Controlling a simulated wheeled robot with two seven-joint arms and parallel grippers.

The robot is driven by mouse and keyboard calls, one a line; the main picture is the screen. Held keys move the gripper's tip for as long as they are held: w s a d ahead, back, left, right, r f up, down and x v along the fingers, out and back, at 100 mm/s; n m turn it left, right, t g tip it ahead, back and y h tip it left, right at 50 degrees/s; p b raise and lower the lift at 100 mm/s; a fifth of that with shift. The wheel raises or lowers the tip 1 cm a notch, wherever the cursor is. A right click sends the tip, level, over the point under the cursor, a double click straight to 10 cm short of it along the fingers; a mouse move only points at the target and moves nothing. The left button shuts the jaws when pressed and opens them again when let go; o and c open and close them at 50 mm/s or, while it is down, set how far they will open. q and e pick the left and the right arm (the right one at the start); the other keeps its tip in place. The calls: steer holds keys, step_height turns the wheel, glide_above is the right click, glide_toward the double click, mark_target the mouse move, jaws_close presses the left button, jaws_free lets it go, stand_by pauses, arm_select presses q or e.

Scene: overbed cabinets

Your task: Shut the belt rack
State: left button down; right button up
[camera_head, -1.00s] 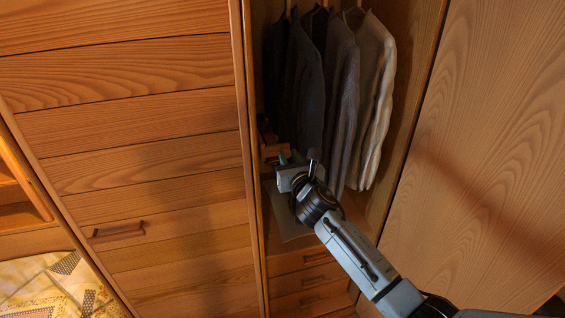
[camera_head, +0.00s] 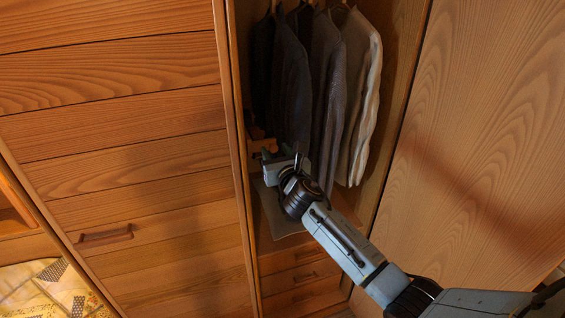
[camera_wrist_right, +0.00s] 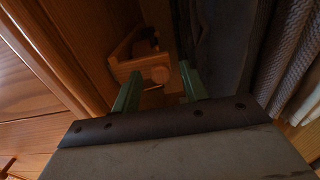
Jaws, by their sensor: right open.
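The belt rack (camera_head: 262,146) looks like a small wooden piece low in the open wardrobe bay, beside the left wall and left of the hanging clothes. In the right wrist view, a wooden rack with a round knob (camera_wrist_right: 159,75) shows ahead, between and beyond my fingertips. My right gripper (camera_head: 265,158) reaches into the bay just in front of the rack. Its two green fingers (camera_wrist_right: 157,88) are apart with nothing gripped between them. I cannot tell whether a finger touches the rack. My left gripper is not in view.
Several garments (camera_head: 318,95) hang to the right of my gripper. Drawers (camera_head: 300,280) lie below the bay. A panelled wooden front with a handle (camera_head: 105,236) stands left, a large wooden panel (camera_head: 490,150) right. A patterned bedcover (camera_head: 45,290) shows at lower left.

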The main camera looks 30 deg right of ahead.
steer(key=s+a, duration=0.1)
steer(key=s, duration=1.2)
steer(key=shift+a, duration=0.3)
steer(key=shift+w, duration=0.1)
step_height(320, 180, down, 22)
steer(key=s+d+r+m+g+b, duration=0.1)
steer(key=s+d+m+g+b, duration=0.1)
steer(key=m+g+b, duration=0.35)
steer(key=s+f+m+g, duration=0.1)
steer(key=s+f+m, duration=0.25)
steer(key=f, duration=0.45)
steer(key=s+f+m+g+b, duration=0.1)
steer(key=s+f+m+g, duration=0.2)
steer(key=f, duration=0.4)
steer(key=s+f+m, duration=0.4)
steer(key=s+f, duration=0.1)
steer(key=f, duration=0.3)
steer(key=s+a+f+m+g+b, duration=0.1)
steer(key=s+f+m, duration=0.4)
steer(key=s, duration=0.6)
steer(key=s+a+f+m+g+y+b, duration=0.1)
steer(key=s+f+m+g, duration=0.3)
steer(key=s+f, duration=0.6)
steer(key=s+a+f+m+g+y+b, duration=0.1)
steer(key=s+f+m, duration=0.6)
steer(key=s, duration=0.7)
steer(key=a+f+g+b, duration=0.1)
steer(key=b, duration=0.1)
steer(key=shift+b, duration=0.3)
steer(key=shift+f, duration=0.1)
